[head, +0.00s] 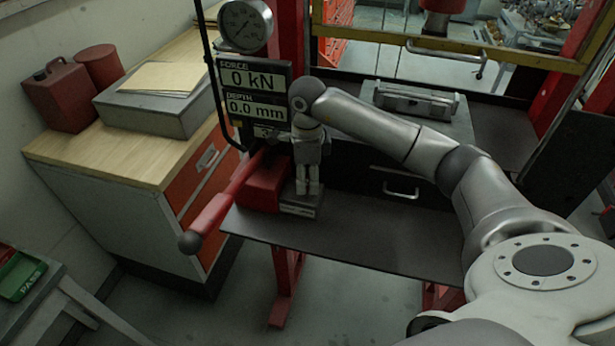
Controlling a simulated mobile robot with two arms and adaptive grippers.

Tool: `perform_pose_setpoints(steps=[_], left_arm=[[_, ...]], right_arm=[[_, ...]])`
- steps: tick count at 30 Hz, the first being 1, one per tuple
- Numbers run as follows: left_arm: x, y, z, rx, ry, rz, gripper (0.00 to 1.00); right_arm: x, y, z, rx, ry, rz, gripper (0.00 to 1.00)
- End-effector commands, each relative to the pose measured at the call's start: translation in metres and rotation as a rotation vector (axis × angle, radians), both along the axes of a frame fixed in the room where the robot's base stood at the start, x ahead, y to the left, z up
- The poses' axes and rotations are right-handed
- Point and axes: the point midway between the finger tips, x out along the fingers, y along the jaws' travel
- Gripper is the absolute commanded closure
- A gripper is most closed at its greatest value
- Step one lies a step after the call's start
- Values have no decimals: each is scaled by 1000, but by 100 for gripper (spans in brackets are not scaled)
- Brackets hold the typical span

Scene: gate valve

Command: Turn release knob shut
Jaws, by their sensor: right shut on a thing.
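My right gripper (308,190) points down over the front of the press's pump and is shut on the release knob, which its fingers hide almost fully. Below the fingertips is a grey metal block (302,208) next to the red pump body (263,190). The red pump lever (217,208) slants down to the left, ending in a dark ball. The display (256,90) reads force 0 kN and depth 0.0 mm, with a round gauge (244,26) above it. My left gripper is not in view.
A dark shelf (370,245) extends right of the pump, mostly bare. A wooden-topped cabinet (75,150) with a grey box and red cans stands left. A grey fixture (415,102) sits behind my right arm. A green PASS tray (20,275) is at lower left.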

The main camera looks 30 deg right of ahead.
Motion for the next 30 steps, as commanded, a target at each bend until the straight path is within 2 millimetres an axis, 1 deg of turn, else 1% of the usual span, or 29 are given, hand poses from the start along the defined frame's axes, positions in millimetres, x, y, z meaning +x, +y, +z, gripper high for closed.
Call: perform_pose_setpoints(steps=[3,10,19,20,24,30], left_arm=[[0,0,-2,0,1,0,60],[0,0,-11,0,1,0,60],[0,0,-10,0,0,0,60],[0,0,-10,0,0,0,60],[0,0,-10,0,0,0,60],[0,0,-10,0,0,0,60]], right_arm=[[0,0,-1,-1,-1,-13,88],[0,-1,-1,-1,-2,-123,88],[0,0,1,-1,-1,-133,88],[0,0,1,-1,-1,-133,60],[0,0,1,-1,-1,-132,42],[0,0,0,0,0,-132,42]])
